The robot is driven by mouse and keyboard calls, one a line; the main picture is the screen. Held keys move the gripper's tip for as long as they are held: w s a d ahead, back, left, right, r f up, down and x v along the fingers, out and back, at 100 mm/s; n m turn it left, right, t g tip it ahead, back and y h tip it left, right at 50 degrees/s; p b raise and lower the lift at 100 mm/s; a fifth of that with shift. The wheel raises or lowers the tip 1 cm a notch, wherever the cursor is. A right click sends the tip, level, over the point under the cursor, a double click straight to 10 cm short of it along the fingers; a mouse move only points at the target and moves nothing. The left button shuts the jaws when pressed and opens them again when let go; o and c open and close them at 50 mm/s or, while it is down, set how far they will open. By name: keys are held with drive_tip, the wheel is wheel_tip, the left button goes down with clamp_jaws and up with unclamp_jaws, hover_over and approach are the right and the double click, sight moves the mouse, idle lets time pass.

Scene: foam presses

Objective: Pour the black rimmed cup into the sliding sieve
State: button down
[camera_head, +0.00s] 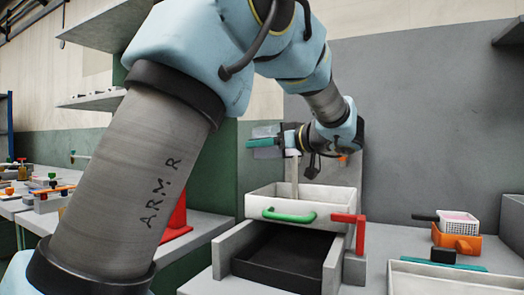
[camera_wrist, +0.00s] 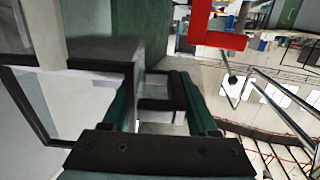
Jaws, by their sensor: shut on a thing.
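My gripper (camera_head: 264,143) is turned sideways above the back left of the sliding sieve, its green fingers shut on the black rimmed cup (camera_head: 268,154). The cup looks grey and tipped over; its rim is not clear in the head view. The sliding sieve (camera_head: 328,208) is a white box with a green front handle, set over a dark tray. A narrow pale column, apparently a falling stream, runs from beside the cup into the sieve. In the wrist view, my gripper (camera_wrist: 157,88) has dark and grey parts of the cup between its fingers; the contents are hidden.
A red L-shaped handle (camera_head: 350,222) stands at the sieve's right. A dark tray (camera_head: 265,276) sits below, between grey walls. An orange holder (camera_head: 455,241) with a white basket (camera_head: 458,222) stands at right. A pale tray (camera_head: 440,278) lies in front of it.

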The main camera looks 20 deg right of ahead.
drive_tip(key=shift+s+d+f+t+y+b, duration=0.1)
drive_tip(key=shift+s+t+y+b, duration=0.3)
drive_tip(key=shift+b, duration=1.15)
drive_tip(key=shift+w+d+f+t+y+b, duration=0.1)
drive_tip(key=shift+t+b, duration=0.5)
drive_tip(key=shift+b, duration=0.95)
drive_tip(key=shift+s+d+r+t+y+b, duration=0.2)
drive_tip(key=shift+s+r+t+y+b, duration=0.35)
drive_tip(key=shift+b, duration=1.35)
drive_tip(key=shift+s+d+r+t+y+b, duration=0.1)
drive_tip(key=shift+d+t+y+b, duration=0.2)
drive_tip(key=shift+t+b, duration=1)
drive_tip(key=shift+s+r+y+b, duration=0.15)
drive_tip(key=shift+r+y+b, duration=0.1)
drive_tip(key=shift+b, duration=1.1)
drive_tip(key=shift+g, duration=0.35)
